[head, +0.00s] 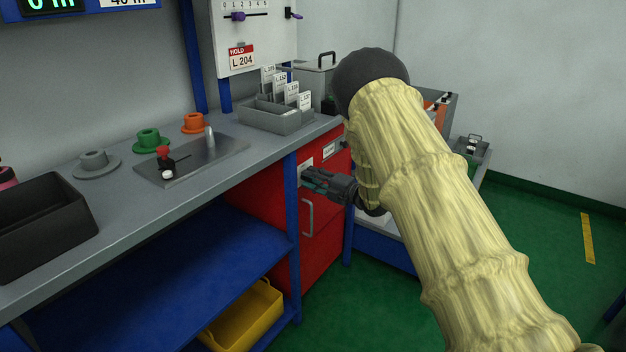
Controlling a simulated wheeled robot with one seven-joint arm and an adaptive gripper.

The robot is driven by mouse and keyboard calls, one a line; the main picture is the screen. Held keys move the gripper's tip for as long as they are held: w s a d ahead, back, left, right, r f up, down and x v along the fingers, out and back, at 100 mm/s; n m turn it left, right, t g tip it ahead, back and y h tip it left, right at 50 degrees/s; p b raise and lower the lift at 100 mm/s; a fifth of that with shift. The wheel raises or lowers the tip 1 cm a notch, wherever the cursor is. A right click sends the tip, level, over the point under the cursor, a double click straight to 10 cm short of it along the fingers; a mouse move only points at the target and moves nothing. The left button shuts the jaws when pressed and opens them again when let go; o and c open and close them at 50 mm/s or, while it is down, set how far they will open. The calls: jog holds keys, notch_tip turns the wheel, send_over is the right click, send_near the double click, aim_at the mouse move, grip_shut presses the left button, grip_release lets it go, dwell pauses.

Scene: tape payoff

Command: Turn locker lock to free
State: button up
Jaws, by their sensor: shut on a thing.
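The red locker (325,245) stands under the right end of the grey bench, with a grey bar handle (308,217) on its front. A pale lock plate (306,163) shows on the locker front above the handle. My gripper (304,178) comes in from the right and is shut at this plate, on the locker lock. The fingers cover the lock's turning part, so its position cannot be read. My arm in its pale yellow sleeve fills the right of the view and hides part of the locker's right side.
A blue bench post (292,225) stands just left of the gripper. The bench top (225,165) above carries a grey card holder (275,118), coloured spools and a dark bin (40,225). A yellow bin (243,318) sits low at left. Green floor (390,310) is open in front.

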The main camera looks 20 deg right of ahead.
jog(key=o, duration=1)
jog(key=v, duration=1.2)
